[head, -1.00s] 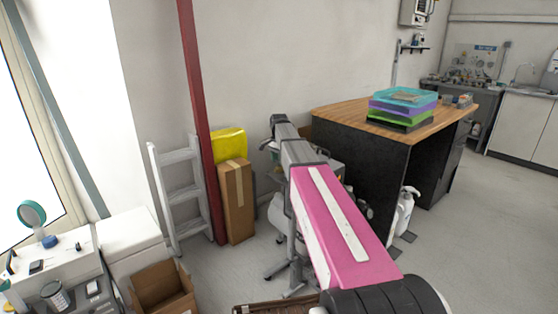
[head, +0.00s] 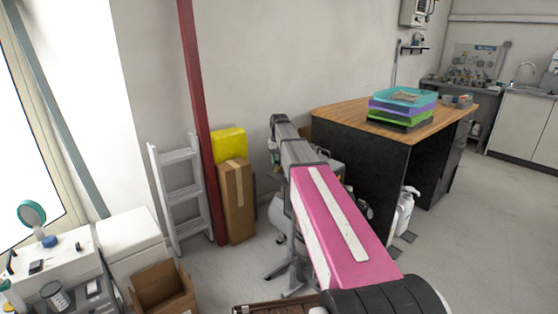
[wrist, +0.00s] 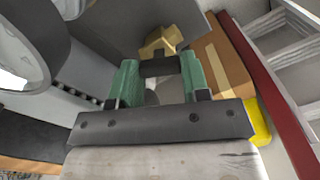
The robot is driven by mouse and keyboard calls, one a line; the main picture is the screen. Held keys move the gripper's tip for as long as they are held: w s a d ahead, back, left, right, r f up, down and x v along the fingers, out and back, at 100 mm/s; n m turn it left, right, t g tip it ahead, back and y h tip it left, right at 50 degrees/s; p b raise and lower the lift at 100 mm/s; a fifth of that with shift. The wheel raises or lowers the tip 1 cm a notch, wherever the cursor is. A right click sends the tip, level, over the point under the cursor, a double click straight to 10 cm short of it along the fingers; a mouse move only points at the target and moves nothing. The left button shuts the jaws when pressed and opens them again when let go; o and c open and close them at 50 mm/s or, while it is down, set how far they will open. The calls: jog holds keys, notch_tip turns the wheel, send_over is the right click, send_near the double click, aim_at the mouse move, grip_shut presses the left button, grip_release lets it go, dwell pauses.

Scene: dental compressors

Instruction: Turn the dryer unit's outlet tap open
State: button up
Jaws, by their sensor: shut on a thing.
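The outlet tap shows in the wrist view as a brass body (wrist: 160,40) with a dark handle (wrist: 159,67). My gripper (wrist: 160,72) has green fingers, one on each side of the dark handle, and is shut on it. The brass body lies just beyond the fingertips. A grey panel (wrist: 125,30), perhaps part of the dryer unit, is behind the tap. In the head view my arm hides the tap and gripper; only parts of the equipment show beside it, such as a pale rounded body (head: 276,208).
A cardboard box (head: 236,200), yellow item (head: 229,146), red post (head: 201,120) and grey ladder (head: 181,190) stand left of my arm. A wooden-topped desk (head: 345,112) with stacked trays (head: 402,103) is right. A large round pale shape (wrist: 15,45) is close to the gripper's left.

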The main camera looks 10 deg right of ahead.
jog(key=n, duration=0.5)
jog(key=shift+n, duration=0.3)
dwell(0.4)
jog(key=o, duration=0.9)
notch_tip(320, 180, up, 11)
jog(key=shift+f, duration=0.1)
